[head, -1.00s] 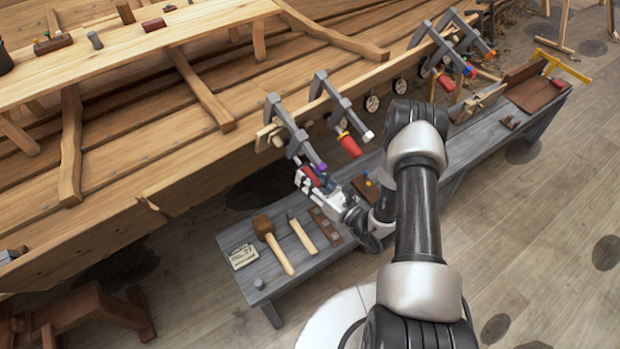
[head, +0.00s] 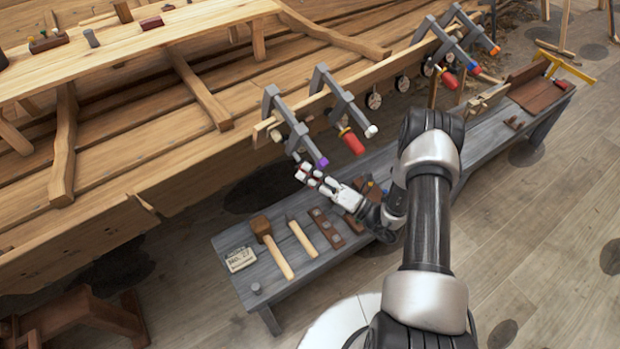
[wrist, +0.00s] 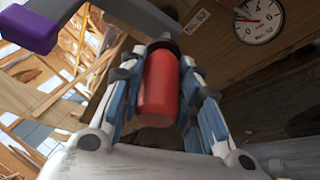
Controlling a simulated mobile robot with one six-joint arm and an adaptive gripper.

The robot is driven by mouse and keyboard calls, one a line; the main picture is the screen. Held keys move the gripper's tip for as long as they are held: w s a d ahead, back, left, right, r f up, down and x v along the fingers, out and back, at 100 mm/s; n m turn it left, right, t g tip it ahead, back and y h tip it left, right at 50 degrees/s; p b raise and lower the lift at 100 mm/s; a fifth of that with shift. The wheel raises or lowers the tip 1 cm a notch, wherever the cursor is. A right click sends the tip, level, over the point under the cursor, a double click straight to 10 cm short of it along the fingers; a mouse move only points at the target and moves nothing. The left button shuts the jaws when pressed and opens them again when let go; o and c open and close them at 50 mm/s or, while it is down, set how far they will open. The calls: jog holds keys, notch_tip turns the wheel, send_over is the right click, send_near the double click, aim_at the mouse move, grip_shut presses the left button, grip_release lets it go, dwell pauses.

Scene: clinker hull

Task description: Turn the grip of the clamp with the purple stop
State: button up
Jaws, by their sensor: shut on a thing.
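The clamp with the purple stop (head: 323,162) is the leftmost of several grey clamps on the hull's plank edge. Its purple stop also shows at the top left of the wrist view (wrist: 30,28). Its red grip (wrist: 158,88) is between the fingers of my gripper (wrist: 160,85) in the wrist view, and the gripper is shut on it. In the head view my gripper (head: 308,176) is just below the purple stop and hides most of the grip. The grip's rounded end points towards the wrist camera.
A neighbouring clamp with a white stop (head: 371,131) and red grip stands close on the right. Below is a grey bench (head: 275,287) with a mallet (head: 272,245), a hammer (head: 302,238) and a label card (head: 241,259). A round dial (wrist: 259,20) is near in the wrist view.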

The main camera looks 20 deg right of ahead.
jog(key=shift+f+m+y+b, duration=0.2)
jog(key=shift+m+y+b, duration=0.5)
jog(key=shift+m, duration=0.5)
jog(key=shift+s, duration=0.1)
jog(key=o, duration=1.1)
jog(key=shift+r, duration=0.1)
jog(key=shift+c, duration=0.2)
jog(key=v, duration=1.2)
